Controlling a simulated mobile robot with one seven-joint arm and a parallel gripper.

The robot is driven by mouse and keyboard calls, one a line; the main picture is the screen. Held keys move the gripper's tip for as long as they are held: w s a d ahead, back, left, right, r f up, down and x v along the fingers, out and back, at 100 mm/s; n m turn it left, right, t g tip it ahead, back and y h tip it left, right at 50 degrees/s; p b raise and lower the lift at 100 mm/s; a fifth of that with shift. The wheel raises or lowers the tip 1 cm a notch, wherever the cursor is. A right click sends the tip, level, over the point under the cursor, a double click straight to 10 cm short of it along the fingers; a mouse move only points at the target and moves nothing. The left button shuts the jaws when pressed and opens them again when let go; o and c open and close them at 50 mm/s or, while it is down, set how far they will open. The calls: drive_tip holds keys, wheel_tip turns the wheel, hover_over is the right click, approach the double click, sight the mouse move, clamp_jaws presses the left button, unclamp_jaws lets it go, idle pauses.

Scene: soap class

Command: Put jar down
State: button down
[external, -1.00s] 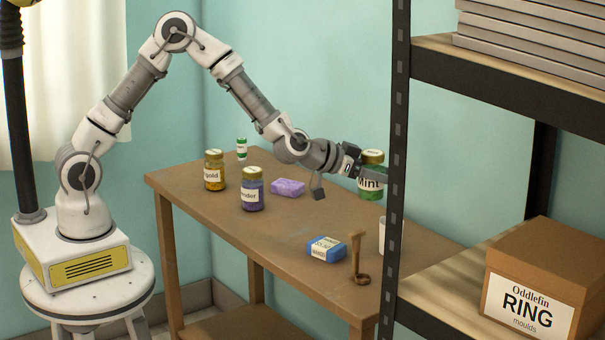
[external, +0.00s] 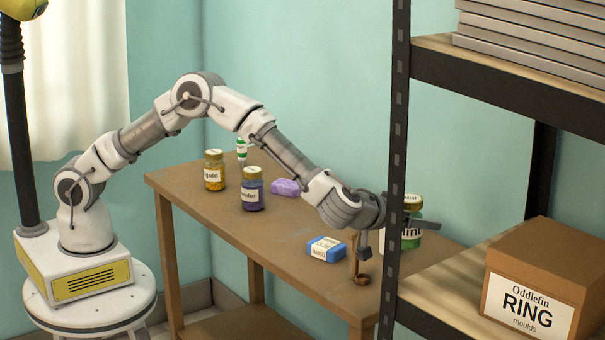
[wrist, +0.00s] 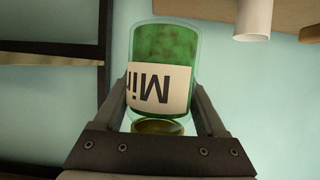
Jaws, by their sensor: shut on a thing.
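The jar is green with a cream "Mint" label and a gold lid. In the external view the jar (external: 411,239) is at the table's right end, partly hidden by the shelf post and my gripper. In the wrist view the jar (wrist: 163,50) stands between my two fingers, its lid towards the palm and its base away. My gripper (wrist: 163,92) is shut on the jar's sides. In the external view my gripper (external: 412,222) is partly behind the post. I cannot tell whether the jar's base touches the table (external: 300,215).
A white cylinder (wrist: 253,18) is near the jar. The shelf post (external: 394,150) stands in front.

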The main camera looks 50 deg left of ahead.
drive_tip(key=w+a+f+b, duration=0.1)
drive_tip(key=w+f, duration=0.1)
drive_tip(key=w, duration=0.1)
drive_tip(key=w+a+f+b, duration=0.1)
drive_tip(key=w+a+f, duration=0.1)
drive_tip(key=w, duration=0.2)
drive_tip(key=w+a+f+b, duration=0.1)
drive_tip(key=w+f, duration=0.1)
drive_tip(key=w, duration=0.1)
drive_tip(key=shift+w+a+f, duration=0.15)
drive_tip(key=shift+a+f, duration=0.2)
drive_tip(key=shift+f, duration=0.05)
drive_tip(key=shift+f+b, duration=0.75)
drive_tip(key=shift+f, duration=1.2)
drive_tip(key=shift+f, duration=0.1)
unclamp_jaws()
drive_tip(key=shift+f, duration=0.1)
